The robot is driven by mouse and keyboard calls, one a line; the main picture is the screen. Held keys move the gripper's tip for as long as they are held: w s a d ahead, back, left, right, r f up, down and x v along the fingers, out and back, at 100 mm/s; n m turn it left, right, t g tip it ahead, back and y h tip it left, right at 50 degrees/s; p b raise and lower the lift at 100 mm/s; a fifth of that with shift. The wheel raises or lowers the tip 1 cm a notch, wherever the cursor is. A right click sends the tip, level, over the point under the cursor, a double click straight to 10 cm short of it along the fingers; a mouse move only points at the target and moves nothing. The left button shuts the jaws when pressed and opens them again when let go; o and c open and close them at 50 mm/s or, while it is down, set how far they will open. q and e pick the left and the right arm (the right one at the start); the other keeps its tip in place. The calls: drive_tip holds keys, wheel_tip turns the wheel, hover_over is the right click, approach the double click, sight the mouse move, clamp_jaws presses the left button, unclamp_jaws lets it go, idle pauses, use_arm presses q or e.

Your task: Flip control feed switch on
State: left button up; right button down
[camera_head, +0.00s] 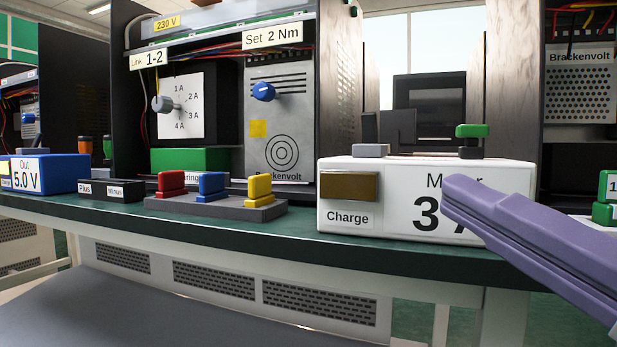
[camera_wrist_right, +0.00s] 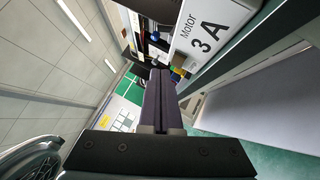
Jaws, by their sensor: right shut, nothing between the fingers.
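No label reading "control feed" can be read in either view, so I cannot tell which part is that switch. A white box (camera_head: 410,170) marked "Motor 3 A" stands on the green bench, with a brown panel (camera_head: 349,187) above the word "Charge". A grey block (camera_head: 371,150) and a green-topped piece (camera_head: 473,131) sit on its top. My right gripper (camera_head: 456,192), purple, is shut and empty; its tips cover part of the box's lettering. In the right wrist view the shut fingers (camera_wrist_right: 160,76) point toward the bench, beside the white box (camera_wrist_right: 212,28). My left gripper is out of view.
Red (camera_head: 171,184), blue (camera_head: 211,186) and yellow (camera_head: 259,190) blocks stand on a grey base left of the box. Behind are a dial panel (camera_head: 184,128) and a cabinet unit (camera_head: 280,120) with a blue knob. A blue "Out 5.0 V" box (camera_head: 62,172) is far left.

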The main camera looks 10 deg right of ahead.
idle(0.3)
approach(383, 159)
drive_tip(key=w+a+r, duration=0.1)
drive_tip(key=w, duration=0.1)
drive_tip(key=w+a+r, duration=0.1)
drive_tip(key=a, duration=0.1)
drive_tip(key=w+a+r, duration=0.1)
drive_tip(key=w, duration=0.1)
drive_tip(key=shift+w+a+r, duration=0.35)
drive_tip(key=shift+w+d+r, duration=0.25)
drive_tip(key=shift+w+d, duration=0.05)
drive_tip(key=shift+w, duration=0.15)
drive_tip(key=shift+w+d+r, duration=0.25)
drive_tip(key=shift+w+d, duration=0.05)
drive_tip(key=shift+w, duration=0.2)
drive_tip(key=shift+w+d+r, duration=0.25)
drive_tip(key=shift+w+d, duration=0.2)
drive_tip(key=shift+w, duration=0.05)
